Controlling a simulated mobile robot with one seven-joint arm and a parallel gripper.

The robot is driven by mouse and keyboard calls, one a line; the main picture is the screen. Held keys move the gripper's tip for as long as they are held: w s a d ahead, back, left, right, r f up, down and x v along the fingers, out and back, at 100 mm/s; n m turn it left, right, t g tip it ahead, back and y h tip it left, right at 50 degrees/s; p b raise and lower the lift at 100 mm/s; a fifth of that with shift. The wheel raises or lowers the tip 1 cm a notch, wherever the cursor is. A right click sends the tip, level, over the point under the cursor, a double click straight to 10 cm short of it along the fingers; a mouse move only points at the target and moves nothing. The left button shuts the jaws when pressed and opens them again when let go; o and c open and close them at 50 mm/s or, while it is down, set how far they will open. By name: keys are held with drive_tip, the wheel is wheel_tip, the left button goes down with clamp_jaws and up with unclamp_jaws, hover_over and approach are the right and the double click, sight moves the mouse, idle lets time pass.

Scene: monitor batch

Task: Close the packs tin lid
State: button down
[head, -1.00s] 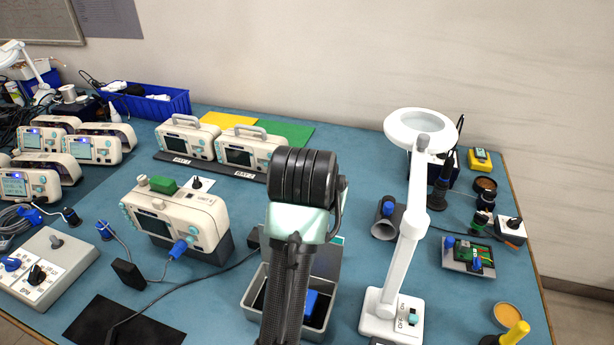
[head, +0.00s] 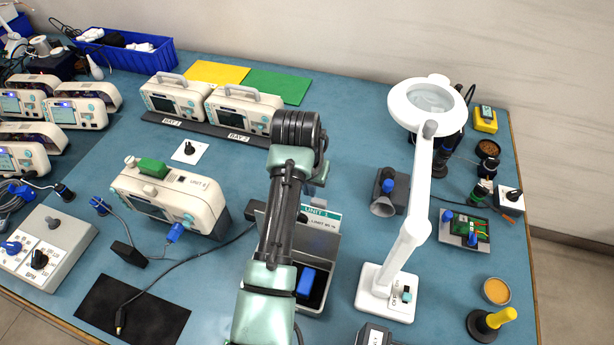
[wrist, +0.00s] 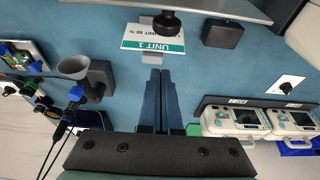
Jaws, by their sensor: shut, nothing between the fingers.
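The packs tin (head: 318,306) is a grey open box at the front middle of the bench in the head view, partly hidden by my arm. A blue pack (head: 306,280) lies in it. Its grey lid (head: 322,250) stands open at the tin's far side. In the wrist view the lid (wrist: 215,10) crosses the top edge, with a dark round knob (wrist: 167,22) near its middle. My gripper (wrist: 160,72) is shut and empty, its fingers pointing toward the lid with a gap between. In the head view the gripper is mostly hidden behind my arm.
A UNIT 1 card (head: 322,218) stands just behind the lid. A white magnifier lamp (head: 402,255) rises right of the tin. A grey holder with a funnel (head: 388,195) is behind. A beige device (head: 170,200) and cable lie left.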

drive_tip(key=shift+s+a+f+p, duration=0.15)
drive_tip(key=shift+s+f+p, duration=0.15)
drive_tip(key=shift+s, duration=0.25)
drive_tip(key=shift+s+a+f+p, duration=0.2)
drive_tip(key=shift+s+p, duration=0.05)
drive_tip(key=shift+s, duration=0.3)
drive_tip(key=shift+s+a+f+p, duration=0.15)
drive_tip(key=shift+s+f+p, duration=0.15)
drive_tip(key=shift+s, duration=0.25)
drive_tip(key=shift+s, duration=0.1)
